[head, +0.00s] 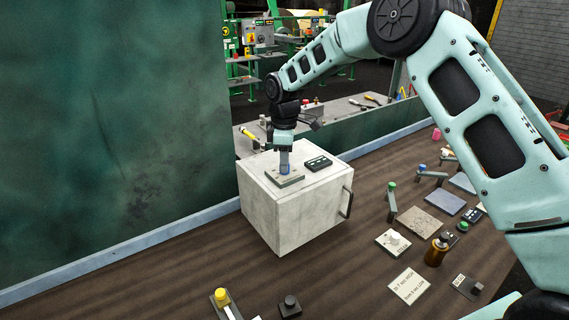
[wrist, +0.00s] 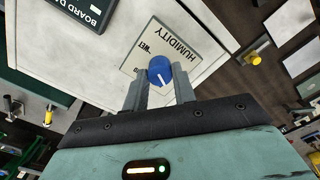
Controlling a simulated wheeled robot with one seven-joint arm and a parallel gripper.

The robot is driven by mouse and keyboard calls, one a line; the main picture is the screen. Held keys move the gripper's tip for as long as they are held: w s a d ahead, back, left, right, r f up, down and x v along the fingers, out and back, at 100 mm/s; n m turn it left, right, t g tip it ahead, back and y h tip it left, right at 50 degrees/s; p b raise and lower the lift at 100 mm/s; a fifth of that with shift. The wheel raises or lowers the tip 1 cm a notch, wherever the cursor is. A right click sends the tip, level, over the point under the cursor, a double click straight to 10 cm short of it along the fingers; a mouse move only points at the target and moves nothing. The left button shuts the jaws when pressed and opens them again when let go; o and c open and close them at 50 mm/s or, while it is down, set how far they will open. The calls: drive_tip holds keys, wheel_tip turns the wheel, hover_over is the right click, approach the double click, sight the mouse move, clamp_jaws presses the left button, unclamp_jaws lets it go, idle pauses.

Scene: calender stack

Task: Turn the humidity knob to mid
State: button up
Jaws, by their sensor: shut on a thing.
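The humidity knob is blue with a white pointer line; it shows in the wrist view (wrist: 161,71) and in the head view (head: 285,170). It sits on a pale plate (wrist: 181,42) lettered HUMIDITY, with smaller lettering beside the knob that is hard to read. The plate lies on top of a whitish cabinet (head: 295,215). My gripper (wrist: 162,76) points down at the knob, with one finger on each side, and is shut on it; in the head view my gripper (head: 284,158) stands over the plate. The pointer line faces toward the gripper's palm side in the wrist view.
A dark labelled block (head: 318,163) lies on the cabinet top beside the plate. The cabinet has a dark handle (head: 347,202). On the brown table stand a white-knobbed plate (head: 393,241), a brown bottle (head: 437,250) and a yellow-topped lever (head: 222,298). A green wall rises at left.

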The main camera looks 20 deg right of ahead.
drive_tip(key=m+b, duration=0.1)
drive_tip(key=m, duration=0.4)
drive_tip(key=shift+m, duration=0.3)
drive_tip(key=m+b, duration=0.1)
drive_tip(key=m, duration=0.3)
drive_tip(key=shift+m, duration=0.3)
drive_tip(key=m, duration=0.4)
drive_tip(key=shift+r, duration=0.1)
drive_tip(key=m, duration=0.5)
drive_tip(key=shift+m, duration=0.3)
drive_tip(key=o, duration=1)
